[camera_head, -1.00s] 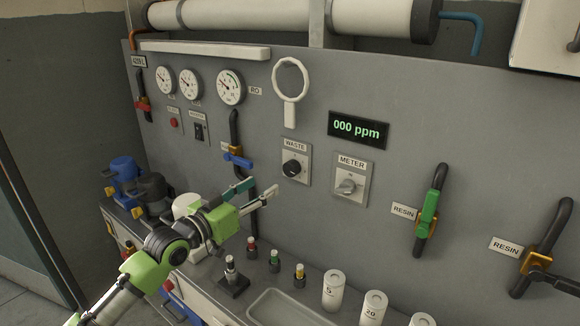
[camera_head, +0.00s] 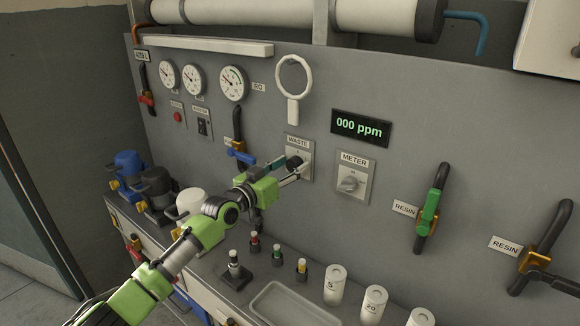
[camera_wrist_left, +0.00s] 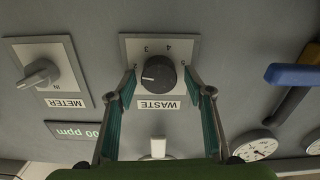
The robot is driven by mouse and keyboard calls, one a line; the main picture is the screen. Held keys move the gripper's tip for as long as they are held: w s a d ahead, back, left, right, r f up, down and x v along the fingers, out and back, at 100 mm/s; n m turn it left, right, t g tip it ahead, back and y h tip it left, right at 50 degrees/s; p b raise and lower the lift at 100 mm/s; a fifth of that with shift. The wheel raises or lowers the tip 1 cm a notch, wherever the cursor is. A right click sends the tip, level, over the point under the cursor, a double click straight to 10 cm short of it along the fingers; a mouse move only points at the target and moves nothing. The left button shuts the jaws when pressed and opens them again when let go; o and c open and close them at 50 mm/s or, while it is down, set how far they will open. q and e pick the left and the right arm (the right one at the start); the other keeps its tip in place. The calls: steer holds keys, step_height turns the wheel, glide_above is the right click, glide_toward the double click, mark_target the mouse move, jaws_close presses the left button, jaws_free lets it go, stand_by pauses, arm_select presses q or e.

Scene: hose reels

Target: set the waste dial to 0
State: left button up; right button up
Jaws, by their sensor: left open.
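The waste dial is a black round knob (camera_head: 293,162) on a light plate under the WASTE label. In the left wrist view the knob (camera_wrist_left: 158,74) appears upside down, with the digits 3 and 4 readable on its plate and a pale mark toward the picture's left side of the knob. Other digits are partly hidden by the fingers. My left gripper (camera_head: 294,168) is open at the dial. In the left wrist view its fingers (camera_wrist_left: 160,80) stand on either side of the knob, with gaps visible.
The METER switch (camera_head: 349,183) sits right of the dial. A blue-handled valve (camera_head: 240,157) is to its left and a white ring-shaped handle (camera_head: 293,80) above. Bottles, small vials and a tray (camera_head: 292,303) occupy the bench below.

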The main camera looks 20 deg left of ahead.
steer(key=shift+s+d, duration=0.1)
steer(key=shift+s, duration=0.05)
arm_select(q)
steer(key=c, duration=1)
steer(key=shift+c, duration=0.5)
arm_select(e)
steer(key=shift+s+d, duration=0.1)
steer(key=shift+d, duration=0.2)
